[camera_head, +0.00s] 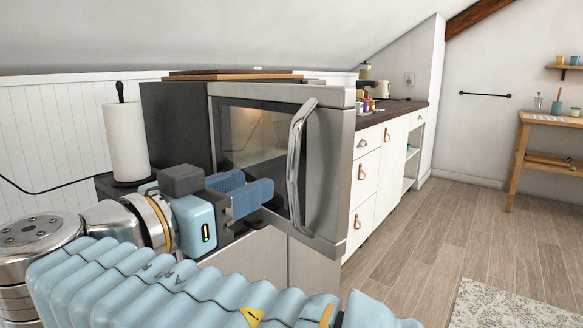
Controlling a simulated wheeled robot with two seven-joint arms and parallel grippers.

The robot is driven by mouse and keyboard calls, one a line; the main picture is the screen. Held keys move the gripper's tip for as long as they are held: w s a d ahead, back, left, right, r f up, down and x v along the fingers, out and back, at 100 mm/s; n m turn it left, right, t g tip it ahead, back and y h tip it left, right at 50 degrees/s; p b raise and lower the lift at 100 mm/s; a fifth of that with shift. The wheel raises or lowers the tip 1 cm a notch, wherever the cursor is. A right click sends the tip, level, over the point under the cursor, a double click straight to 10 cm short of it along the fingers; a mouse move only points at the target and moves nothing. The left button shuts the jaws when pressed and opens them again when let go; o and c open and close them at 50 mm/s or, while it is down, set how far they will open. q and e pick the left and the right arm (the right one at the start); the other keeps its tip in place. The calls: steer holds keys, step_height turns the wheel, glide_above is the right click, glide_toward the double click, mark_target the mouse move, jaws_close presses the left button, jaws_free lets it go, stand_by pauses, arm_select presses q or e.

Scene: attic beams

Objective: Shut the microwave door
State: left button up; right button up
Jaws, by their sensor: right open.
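The microwave (178,125) stands on the counter, its dark side facing me. Its steel-framed door (328,165) stands open, swung out from the body, with its outer face and dark window toward me. The curved steel handle (295,160) is near the door's right, free edge. My right gripper (255,195), with blue fingers, is in front of the door's lower window, left of the handle. It is open and holds nothing. I cannot tell whether its fingertips touch the door. The fingers hide part of the door's lower edge. My left gripper is out of view.
A paper towel roll (126,143) stands left of the microwave. Wooden boards (235,75) lie on top of it. White drawers (365,185) run behind the door. A wooden table (522,150) stands far right. The floor (440,220) to the right is clear, with a rug (510,305) in front.

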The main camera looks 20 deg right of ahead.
mark_target(289, 169)
steer(key=p+x, duration=0.1)
steer(key=x, duration=1)
steer(key=shift+f, duration=0.1)
steer(key=shift+c, duration=0.2)
jaws_close()
